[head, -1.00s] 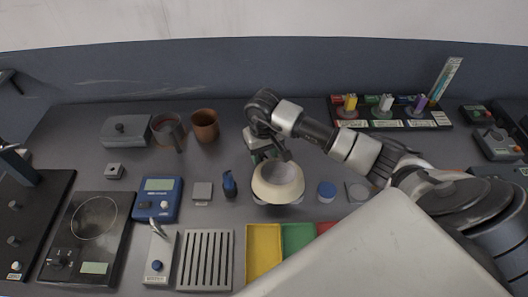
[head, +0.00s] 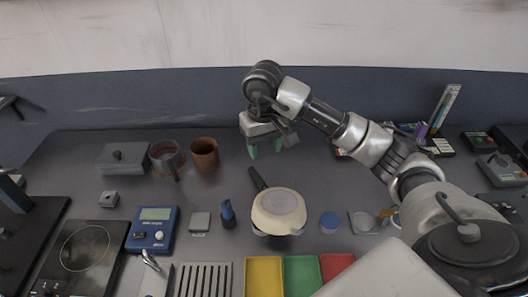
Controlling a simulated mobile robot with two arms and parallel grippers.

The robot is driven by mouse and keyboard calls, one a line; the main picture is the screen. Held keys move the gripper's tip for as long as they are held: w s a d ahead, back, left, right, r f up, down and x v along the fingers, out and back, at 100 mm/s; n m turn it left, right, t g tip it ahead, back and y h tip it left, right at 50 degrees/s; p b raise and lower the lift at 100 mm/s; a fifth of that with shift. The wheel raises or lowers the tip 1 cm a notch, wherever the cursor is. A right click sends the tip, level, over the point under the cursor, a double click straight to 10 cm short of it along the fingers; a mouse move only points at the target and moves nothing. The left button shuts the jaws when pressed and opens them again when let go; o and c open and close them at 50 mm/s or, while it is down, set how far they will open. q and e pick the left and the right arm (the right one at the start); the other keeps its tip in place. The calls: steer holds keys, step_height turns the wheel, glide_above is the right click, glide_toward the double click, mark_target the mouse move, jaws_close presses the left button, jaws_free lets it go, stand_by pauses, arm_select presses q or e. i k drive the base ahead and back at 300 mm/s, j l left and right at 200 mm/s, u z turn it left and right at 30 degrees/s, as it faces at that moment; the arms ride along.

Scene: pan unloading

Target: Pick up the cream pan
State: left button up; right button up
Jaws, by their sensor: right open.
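The cream pan (head: 279,207) sits near the middle of the counter, behind the coloured trays. Its dark handle (head: 257,180) points away toward the back and slightly left. Something pale shows under its front edge; I cannot tell what it is. My right gripper (head: 266,151) is open and empty, with green fingertips pointing down. It hangs beyond the handle's end, apart from the pan. My left gripper is not in view.
A blue-grey cylinder (head: 227,213) stands close left of the pan, and a blue-topped round container (head: 330,222) stands to its right. Yellow (head: 264,277), green (head: 301,273) and red (head: 336,266) trays lie in front.

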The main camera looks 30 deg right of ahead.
mark_target(276, 210)
steer(key=k+j, duration=1.15)
steer(key=k, duration=0.15)
